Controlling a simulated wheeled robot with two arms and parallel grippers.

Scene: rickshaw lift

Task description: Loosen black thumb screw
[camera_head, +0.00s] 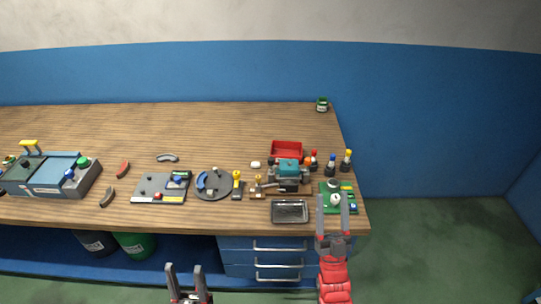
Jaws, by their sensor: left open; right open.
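No black thumb screw can be picked out with certainty at this size. A small dark knob (25,164) shows on the blue-grey fixture (50,188) at the far left of the bench. A teal vise-like device (288,172) stands on the right part of the bench, its small parts too small to tell. My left gripper (186,268) is open and empty, low in the picture in front of the bench. My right gripper (332,198) is open, with its fingers overlapping a green board (348,190) at the right; whether they touch is unclear.
Drawers (240,257) sit below.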

